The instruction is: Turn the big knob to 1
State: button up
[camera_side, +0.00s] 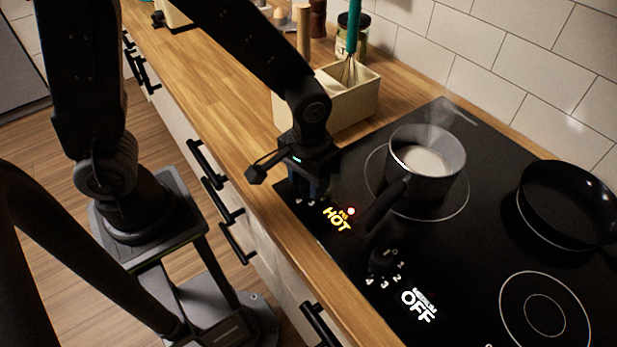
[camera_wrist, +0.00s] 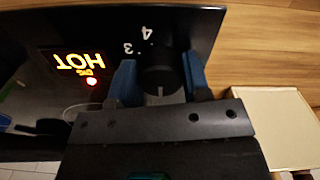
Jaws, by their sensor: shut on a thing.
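A round black knob (camera_wrist: 160,78) sits between the two blue fingers of my gripper (camera_wrist: 161,84) in the wrist view. The fingers are shut on it from both sides. A pale mark on the knob points toward the bottom of that view. The digits 3 and 4 show beside it; its other digits are hidden. A lit HOT display (camera_wrist: 80,63) with a red light is next to it. In the side view, my gripper (camera_side: 307,190) is down at the hob's near left corner and hides the knob; the HOT display also shows there (camera_side: 337,220).
A steaming pot (camera_side: 428,170) stands on the black hob (camera_side: 470,255), its dark handle (camera_side: 385,207) reaching toward the controls. A second knob (camera_side: 383,262) is by an OFF display (camera_side: 418,305). A black pan (camera_side: 570,205) is right; a utensil box (camera_side: 350,103) stands behind my gripper.

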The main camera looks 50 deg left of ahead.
jog(key=shift+m, duration=0.4)
jog(key=m, duration=0.3)
jog(key=shift+a, duration=0.1)
jog(key=shift+m, duration=2.1)
jog(key=o, duration=0.9)
notch_tip(320, 180, up, 14)
jog(key=shift+f, duration=0.1)
